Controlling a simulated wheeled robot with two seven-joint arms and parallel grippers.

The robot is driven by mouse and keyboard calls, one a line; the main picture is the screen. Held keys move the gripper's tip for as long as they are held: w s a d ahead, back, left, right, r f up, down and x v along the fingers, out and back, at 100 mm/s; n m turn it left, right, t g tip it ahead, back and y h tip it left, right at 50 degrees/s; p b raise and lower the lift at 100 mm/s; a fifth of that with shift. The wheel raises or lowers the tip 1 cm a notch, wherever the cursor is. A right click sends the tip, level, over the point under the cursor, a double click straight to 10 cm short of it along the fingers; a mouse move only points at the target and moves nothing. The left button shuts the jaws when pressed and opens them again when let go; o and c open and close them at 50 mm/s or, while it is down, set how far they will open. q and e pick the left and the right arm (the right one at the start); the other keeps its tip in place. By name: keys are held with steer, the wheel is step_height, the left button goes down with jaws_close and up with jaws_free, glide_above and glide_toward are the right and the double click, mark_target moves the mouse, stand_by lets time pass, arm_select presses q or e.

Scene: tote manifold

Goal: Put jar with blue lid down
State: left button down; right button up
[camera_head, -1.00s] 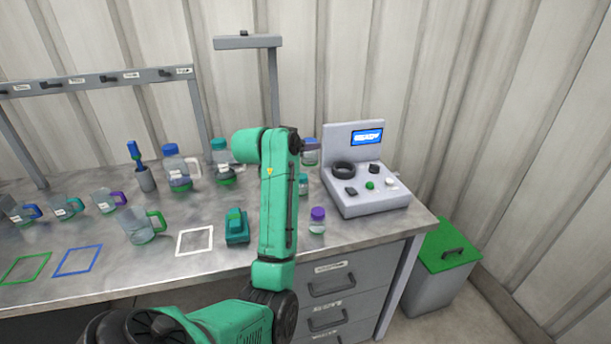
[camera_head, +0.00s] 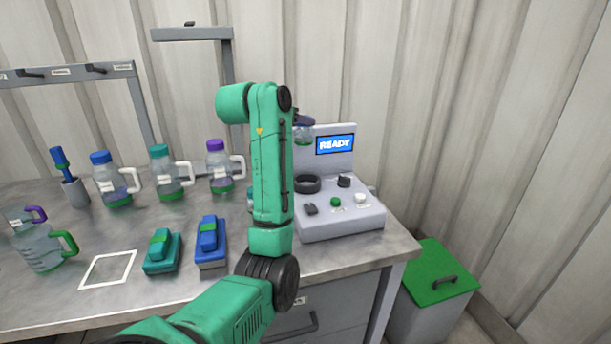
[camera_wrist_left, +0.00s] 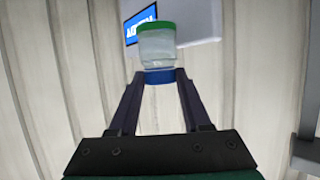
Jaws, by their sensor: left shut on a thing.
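The jar with the blue lid (camera_wrist_left: 160,50) is clear, with a green base, and shows in the left wrist view. My left gripper (camera_wrist_left: 163,84) is shut on its blue lid (camera_wrist_left: 166,75). In the head view the jar (camera_head: 303,137) shows just right of my green arm, in front of the left edge of the machine's upright panel. It is held up off the bench. The arm hides most of my left gripper (camera_head: 302,120) there. My right gripper is in neither view.
The machine (camera_head: 345,222) has a dark ring (camera_head: 307,178), knobs and a screen (camera_head: 335,145) reading READY. Left are handled bottles, a teal block (camera_head: 162,262), a blue block (camera_head: 211,252) and a white outlined square (camera_head: 107,288). A green-lidded bin (camera_head: 438,270) stands right.

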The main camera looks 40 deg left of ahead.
mark_target(301, 144)
arm_select(q)
steer(key=f, duration=0.6)
steer(key=shift+w+d+f, duration=0.2)
steer(key=shift+w+f, duration=0.1)
steer(key=shift+w, duration=0.1)
step_height(301, 144, down, 7)
steer(key=shift+r+b, duration=0.1)
steer(key=shift+b, duration=0.2)
steer(key=shift+w+a, duration=0.1)
steer(key=shift+w, duration=0.05)
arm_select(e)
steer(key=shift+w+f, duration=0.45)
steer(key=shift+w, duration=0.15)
arm_select(q)
steer(key=shift+c, duration=1.8)
jaws_free()
steer(key=v, duration=1.2)
steer(key=shift+b, duration=0.3)
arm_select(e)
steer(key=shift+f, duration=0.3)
